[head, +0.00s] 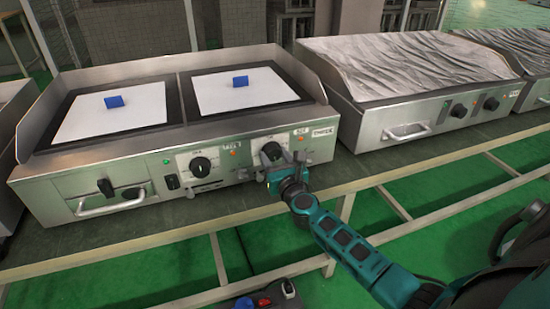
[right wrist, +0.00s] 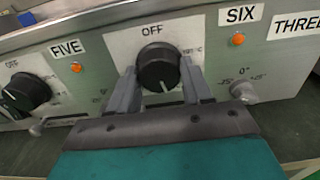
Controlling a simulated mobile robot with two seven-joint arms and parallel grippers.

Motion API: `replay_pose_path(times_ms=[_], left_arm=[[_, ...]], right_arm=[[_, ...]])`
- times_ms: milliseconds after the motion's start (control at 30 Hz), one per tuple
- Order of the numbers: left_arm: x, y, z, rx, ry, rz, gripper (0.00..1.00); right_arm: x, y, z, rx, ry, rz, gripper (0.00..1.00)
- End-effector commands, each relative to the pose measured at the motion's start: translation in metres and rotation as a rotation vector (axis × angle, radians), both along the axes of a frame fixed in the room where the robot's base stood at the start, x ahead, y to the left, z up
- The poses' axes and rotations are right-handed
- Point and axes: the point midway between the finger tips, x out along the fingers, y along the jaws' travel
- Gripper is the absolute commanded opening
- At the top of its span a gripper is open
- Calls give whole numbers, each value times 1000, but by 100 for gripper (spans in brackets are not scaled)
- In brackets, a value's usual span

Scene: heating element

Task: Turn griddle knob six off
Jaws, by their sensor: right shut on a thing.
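Griddle knob six is a round black knob (right wrist: 158,66) on a white plate marked OFF at the top, seen in the right wrist view. The SIX label (right wrist: 240,15) and an orange lamp (right wrist: 237,40) are to its upper right. The knob's white pointer mark faces down, slightly right, away from OFF. In the head view the knob (head: 272,149) is partly hidden by my right gripper (head: 273,162). My right gripper (right wrist: 158,84) is shut on the knob, one finger on each side. My left gripper is not in view.
Knob five (head: 200,167) is left of knob six on the same griddle front. Small levers (right wrist: 243,92) stick out below the knobs. A tray handle (head: 112,204) juts out at the left. Another griddle (head: 420,100), wrapped in sheeting, stands to the right.

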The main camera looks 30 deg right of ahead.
Motion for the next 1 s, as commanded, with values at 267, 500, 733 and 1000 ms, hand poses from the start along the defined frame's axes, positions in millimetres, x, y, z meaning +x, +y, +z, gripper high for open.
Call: replay_pose_path(times_ms=[267, 500, 733, 1000], left_arm=[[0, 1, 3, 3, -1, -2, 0], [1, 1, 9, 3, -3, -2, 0], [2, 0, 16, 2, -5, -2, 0], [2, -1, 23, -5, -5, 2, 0]], right_arm=[[0, 0, 0, -56, 15, -1, 19], [-1, 0, 0, -211, 53, -1, 19], [-1, -1, 1, -419, 104, -1, 19], [-1, -2, 1, -669, 164, 0, 19]])
